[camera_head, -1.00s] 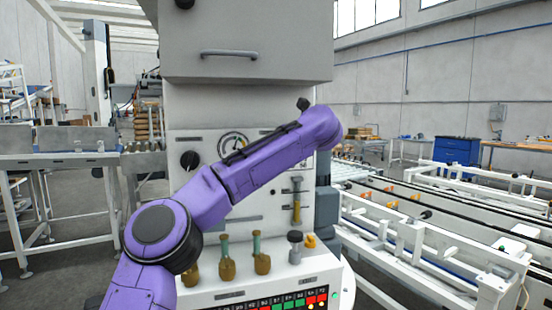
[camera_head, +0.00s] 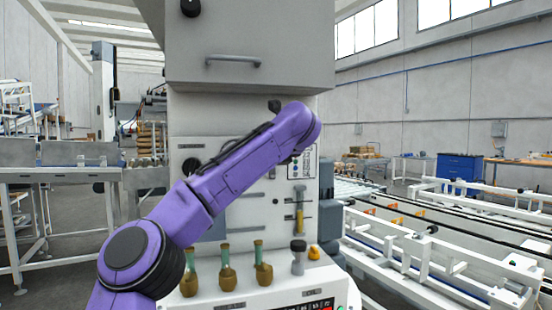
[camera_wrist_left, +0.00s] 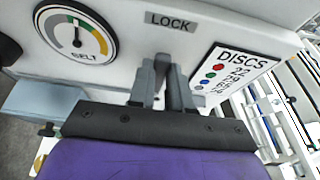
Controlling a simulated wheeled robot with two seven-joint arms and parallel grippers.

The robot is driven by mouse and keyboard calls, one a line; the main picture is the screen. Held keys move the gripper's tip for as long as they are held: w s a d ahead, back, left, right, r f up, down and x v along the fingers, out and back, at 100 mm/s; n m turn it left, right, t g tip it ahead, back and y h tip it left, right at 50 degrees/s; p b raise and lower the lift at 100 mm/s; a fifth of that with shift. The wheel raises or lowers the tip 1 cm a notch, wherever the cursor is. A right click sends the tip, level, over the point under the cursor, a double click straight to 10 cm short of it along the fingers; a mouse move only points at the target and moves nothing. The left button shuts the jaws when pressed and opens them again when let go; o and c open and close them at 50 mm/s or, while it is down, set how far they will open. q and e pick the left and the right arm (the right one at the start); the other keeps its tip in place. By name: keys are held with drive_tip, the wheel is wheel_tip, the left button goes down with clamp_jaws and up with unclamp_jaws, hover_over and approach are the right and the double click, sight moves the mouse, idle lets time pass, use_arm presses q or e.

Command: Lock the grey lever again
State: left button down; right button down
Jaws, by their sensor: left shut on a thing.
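The grey lever (camera_wrist_left: 162,63) sits under the LOCK label (camera_wrist_left: 171,21) on the machine's pale panel in the left wrist view. My left gripper (camera_wrist_left: 162,90) is shut on it, with a finger on each side. Much of the lever is hidden between the fingers. In the head view my purple left arm reaches across the panel (camera_head: 235,235), and hides the lever and the fingertips. My right gripper is in neither view.
A BELT gauge (camera_wrist_left: 76,36) is left of the lever and a DISCS sign (camera_wrist_left: 226,72) right of it. A handled cover (camera_head: 250,35) overhangs above. Conveyor rails (camera_head: 420,245) run at right.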

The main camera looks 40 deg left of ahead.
use_arm(q)
drive_tip(key=shift+a+r, duration=0.1)
drive_tip(key=shift+r, duration=0.1)
drive_tip(key=c, duration=1)
unclamp_jaws()
drive_tip(key=shift+c, duration=0.2)
drive_tip(key=shift+s, duration=0.1)
drive_tip(key=shift+f, duration=0.1)
drive_tip(key=b+v, duration=0.1)
drive_tip(key=v, duration=0.9)
drive_tip(key=shift+d+b, duration=0.25)
drive_tip(key=shift+b, duration=0.05)
drive_tip(key=shift+s, duration=0.15)
